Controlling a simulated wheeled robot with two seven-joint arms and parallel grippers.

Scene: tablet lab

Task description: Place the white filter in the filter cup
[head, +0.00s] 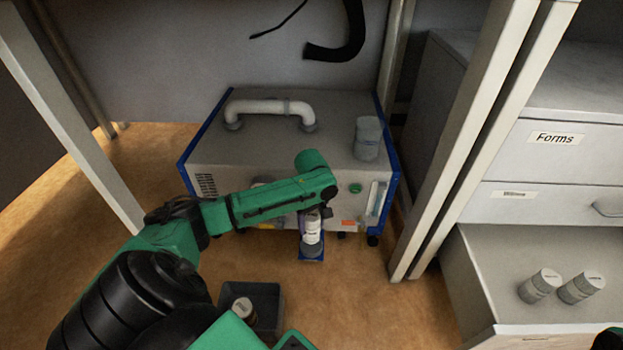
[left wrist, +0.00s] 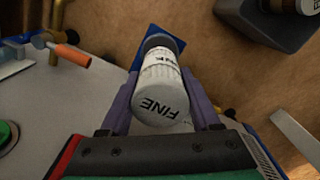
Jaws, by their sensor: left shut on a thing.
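The white filter (head: 312,228), a cylinder marked FINE, is upright at the front of the grey machine. It also shows in the left wrist view (left wrist: 160,90). My left gripper (head: 318,207) is shut on it, with a purple finger on each side in the left wrist view. A dark grey filter cup (head: 312,250) on a blue bracket is directly below the filter, and its rim also shows in the left wrist view (left wrist: 164,40). The filter's lower end meets the cup. I cannot tell how deep it sits. My right gripper is out of view.
The grey machine (head: 270,150) carries a pipe handle and a grey canister (head: 367,138) on top. A dark bin (head: 268,294) on the floor holds a used-looking canister (head: 243,308). A pale post (head: 440,200) stands between.

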